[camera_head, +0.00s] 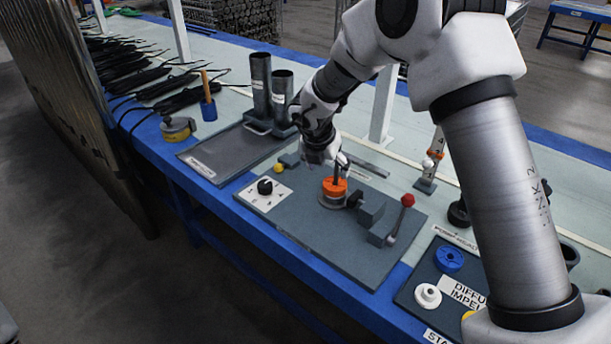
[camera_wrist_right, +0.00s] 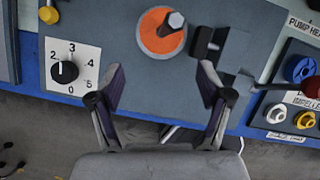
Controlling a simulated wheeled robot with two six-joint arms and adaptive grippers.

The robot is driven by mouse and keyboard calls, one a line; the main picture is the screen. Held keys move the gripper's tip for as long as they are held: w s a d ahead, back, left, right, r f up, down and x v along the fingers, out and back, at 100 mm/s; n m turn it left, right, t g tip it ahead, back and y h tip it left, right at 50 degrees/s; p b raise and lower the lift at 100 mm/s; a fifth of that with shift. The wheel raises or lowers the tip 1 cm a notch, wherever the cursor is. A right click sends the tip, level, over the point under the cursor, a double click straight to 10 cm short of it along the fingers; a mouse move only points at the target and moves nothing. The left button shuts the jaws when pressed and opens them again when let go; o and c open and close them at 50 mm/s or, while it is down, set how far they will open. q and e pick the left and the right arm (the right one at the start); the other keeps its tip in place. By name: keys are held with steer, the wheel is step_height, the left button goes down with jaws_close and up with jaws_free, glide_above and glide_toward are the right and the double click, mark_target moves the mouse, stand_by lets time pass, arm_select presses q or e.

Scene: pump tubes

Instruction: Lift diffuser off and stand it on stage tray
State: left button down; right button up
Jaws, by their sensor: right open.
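A round orange part (camera_head: 334,186), most likely the diffuser, sits on the grey work plate around an upright grey hex-topped shaft (camera_head: 343,165). In the right wrist view the orange part (camera_wrist_right: 155,38) lies beyond my fingertips, with the hex top (camera_wrist_right: 176,20) over its upper right edge. My right gripper (camera_wrist_right: 160,80) is open and empty, its two fingers apart with bare grey plate between them. My left gripper is not in view.
A dial (camera_head: 265,186) and a red-knobbed lever (camera_head: 403,215) flank the shaft. A black clamp-like block (camera_wrist_right: 207,42) stands close right of the orange part. A blue part (camera_head: 449,259) and a white ring (camera_head: 428,296) occupy the stage tray. Dark cylinders (camera_head: 261,85) stand behind left.

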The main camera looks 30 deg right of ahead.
mark_target(335, 177)
steer(key=b+x, duration=0.1)
steer(key=x, duration=0.2)
steer(key=b+x, duration=0.1)
steer(key=x, duration=0.2)
steer(key=b+x, duration=0.1)
steer(key=x, duration=0.2)
steer(key=shift+d+r, duration=0.15)
steer(key=shift+d, duration=0.15)
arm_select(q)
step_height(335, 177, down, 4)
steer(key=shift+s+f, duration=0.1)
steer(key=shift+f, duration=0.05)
arm_select(e)
steer(key=shift+w, duration=0.1)
steer(key=c, duration=1.2)
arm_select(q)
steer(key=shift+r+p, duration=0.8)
arm_select(e)
steer(key=shift+r, duration=0.7)
steer(key=shift+c, duration=0.2)
